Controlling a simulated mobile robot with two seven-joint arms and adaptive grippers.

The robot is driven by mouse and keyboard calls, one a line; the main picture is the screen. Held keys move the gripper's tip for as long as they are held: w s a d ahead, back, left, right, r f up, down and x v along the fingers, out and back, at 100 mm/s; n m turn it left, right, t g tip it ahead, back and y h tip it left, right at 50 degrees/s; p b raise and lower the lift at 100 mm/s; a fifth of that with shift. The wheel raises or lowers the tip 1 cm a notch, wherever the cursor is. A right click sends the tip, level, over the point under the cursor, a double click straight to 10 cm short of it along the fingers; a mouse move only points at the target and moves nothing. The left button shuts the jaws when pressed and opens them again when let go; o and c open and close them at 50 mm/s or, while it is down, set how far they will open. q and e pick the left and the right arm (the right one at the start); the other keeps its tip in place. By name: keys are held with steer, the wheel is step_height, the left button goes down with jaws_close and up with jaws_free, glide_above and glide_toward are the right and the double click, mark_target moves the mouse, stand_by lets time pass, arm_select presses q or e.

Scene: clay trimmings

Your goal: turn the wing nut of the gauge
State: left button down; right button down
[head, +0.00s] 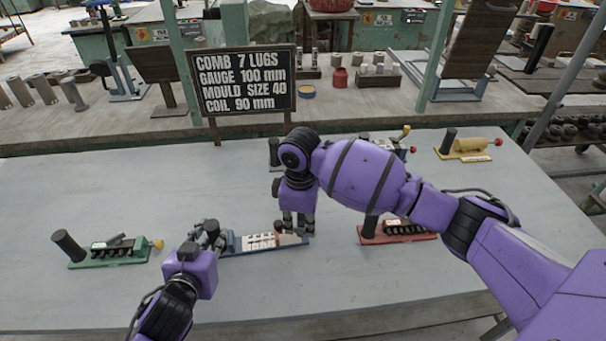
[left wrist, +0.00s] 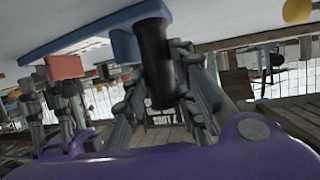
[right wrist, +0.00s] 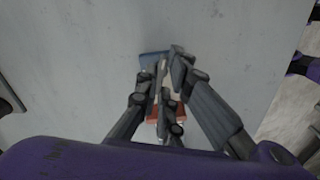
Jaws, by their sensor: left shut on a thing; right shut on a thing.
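The gauge (head: 262,242) lies on the grey table, with a blue base, a white marked scale and a red block (head: 291,238) near its right end. My left gripper (head: 211,236) is shut on the gauge's black handle (left wrist: 154,55) at the left end; the handle stands between its fingers in the left wrist view. My right gripper (head: 295,224) points down over the red block, its fingers closed there. In the right wrist view the gauge's blue end (right wrist: 152,60) shows beyond the fingers (right wrist: 165,95). The wing nut is hidden by them.
A black sign (head: 243,80) reads gauge 100 mm. A green tool (head: 110,252) lies left, a red tool (head: 400,231) right, a yellow tool (head: 467,147) back right. Another tool is partly behind my right arm. The table's left rear is clear.

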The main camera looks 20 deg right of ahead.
mark_target(301, 228)
steer(key=c, duration=1.9)
jaws_free()
step_height(301, 228, up, 12)
steer(key=shift+r, duration=0.1)
